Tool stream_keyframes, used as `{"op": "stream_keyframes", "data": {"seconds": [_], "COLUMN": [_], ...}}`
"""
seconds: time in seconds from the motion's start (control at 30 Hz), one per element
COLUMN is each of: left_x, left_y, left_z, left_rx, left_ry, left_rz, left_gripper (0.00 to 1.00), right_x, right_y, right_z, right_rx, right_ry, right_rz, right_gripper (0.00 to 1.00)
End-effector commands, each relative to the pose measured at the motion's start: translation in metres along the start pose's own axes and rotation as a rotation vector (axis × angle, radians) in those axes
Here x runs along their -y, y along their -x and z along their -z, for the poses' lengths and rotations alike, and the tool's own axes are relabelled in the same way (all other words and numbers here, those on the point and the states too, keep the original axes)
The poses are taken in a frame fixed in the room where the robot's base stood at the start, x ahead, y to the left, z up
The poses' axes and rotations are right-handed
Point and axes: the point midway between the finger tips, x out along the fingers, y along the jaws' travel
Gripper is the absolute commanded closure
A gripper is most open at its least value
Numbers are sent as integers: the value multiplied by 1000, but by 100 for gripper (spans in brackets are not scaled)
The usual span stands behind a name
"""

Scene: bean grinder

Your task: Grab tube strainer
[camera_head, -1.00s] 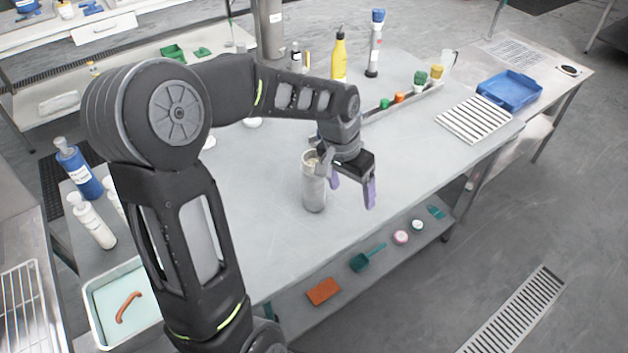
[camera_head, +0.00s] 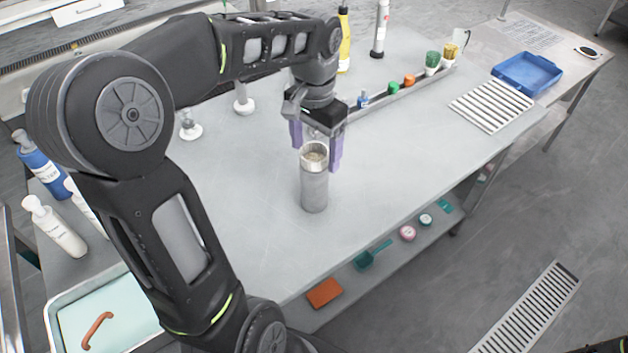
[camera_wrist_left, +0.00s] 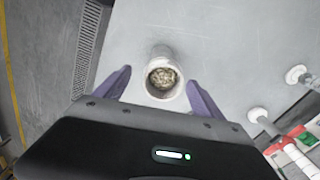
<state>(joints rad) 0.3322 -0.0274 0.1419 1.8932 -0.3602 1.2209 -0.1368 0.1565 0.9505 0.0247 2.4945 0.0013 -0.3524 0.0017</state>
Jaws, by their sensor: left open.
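The tube strainer (camera_head: 314,185) is a grey upright cylinder with a paler rim, standing on the grey table. Its open top shows grainy brownish contents, also seen from above in the left wrist view (camera_wrist_left: 162,82). My right gripper is not in view.
The table (camera_head: 400,160) is clear around the cylinder. Two white-based fittings, one of them at the back (camera_head: 243,100), stand to the left. A rail with small coloured caps (camera_head: 410,82), a slatted white rack (camera_head: 491,105) and a blue tray (camera_head: 527,73) are to the right.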

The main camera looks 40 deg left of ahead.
Motion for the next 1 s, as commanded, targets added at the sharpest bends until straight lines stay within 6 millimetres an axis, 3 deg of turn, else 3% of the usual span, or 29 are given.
{"op": "stream_keyframes", "data": {"seconds": [0.1,0.5,0.8,1.0], "left_x": [0,0,0,0], "left_y": [-8,-9,-34,-34], "left_z": [-1,-2,-2,-2], "left_rx": [5,8,10,8], "left_ry": [-1,-1,-1,-1], "left_rz": [0,0,0,0], "left_gripper": [21,21,21,21], "right_x": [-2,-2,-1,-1], "right_y": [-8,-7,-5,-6], "right_z": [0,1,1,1], "right_rx": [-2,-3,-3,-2], "right_ry": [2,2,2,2], "right_rz": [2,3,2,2], "right_gripper": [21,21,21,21]}}
